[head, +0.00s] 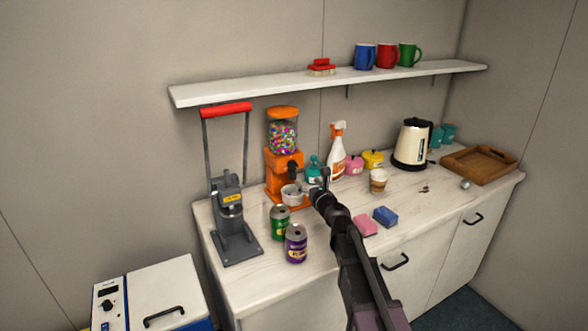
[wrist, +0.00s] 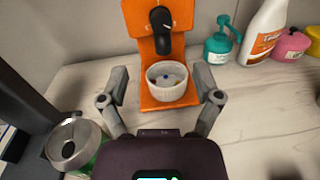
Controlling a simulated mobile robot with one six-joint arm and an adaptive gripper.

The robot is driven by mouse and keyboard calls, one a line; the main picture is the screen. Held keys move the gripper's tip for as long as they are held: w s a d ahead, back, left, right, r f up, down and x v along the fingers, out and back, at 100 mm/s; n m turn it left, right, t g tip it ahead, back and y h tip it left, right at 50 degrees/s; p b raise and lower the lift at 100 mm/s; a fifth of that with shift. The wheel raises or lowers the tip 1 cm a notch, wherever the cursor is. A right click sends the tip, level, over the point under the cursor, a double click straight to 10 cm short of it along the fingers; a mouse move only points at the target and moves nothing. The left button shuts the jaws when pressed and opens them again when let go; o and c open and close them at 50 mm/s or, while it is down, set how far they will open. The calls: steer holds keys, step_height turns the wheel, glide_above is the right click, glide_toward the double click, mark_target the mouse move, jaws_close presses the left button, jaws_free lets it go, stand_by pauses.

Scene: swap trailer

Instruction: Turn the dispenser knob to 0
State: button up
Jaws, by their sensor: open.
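The orange dispenser (head: 284,160) stands on the counter with a clear jar of coloured candies on top. Its black knob (wrist: 161,21) is on the front in the wrist view, with a short white mark slanting across its face; no numbers are readable. A black spout hangs below it. A white bowl (wrist: 166,98) sits under the spout on the orange base, with a few candies inside. My gripper (wrist: 162,82) is open and empty, its fingers apart on either side of the bowl, below the knob. It also shows in the head view (head: 311,190), partly covering the counter.
A green can (head: 279,222) and a purple can (head: 295,244) stand in front of the dispenser. A grey press (head: 234,225) is to its left. A teal pump bottle (head: 313,168) and spray bottle (head: 336,153) are to its right. A shelf (head: 320,82) hangs above.

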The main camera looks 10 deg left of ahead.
mark_target(294, 167)
steer(key=x, duration=1.1)
steer(key=shift+w, duration=0.2)
steer(key=shift+c, duration=0.2)
steer(key=c, duration=1)
steer(key=shift+a, duration=0.1)
jaws_close()
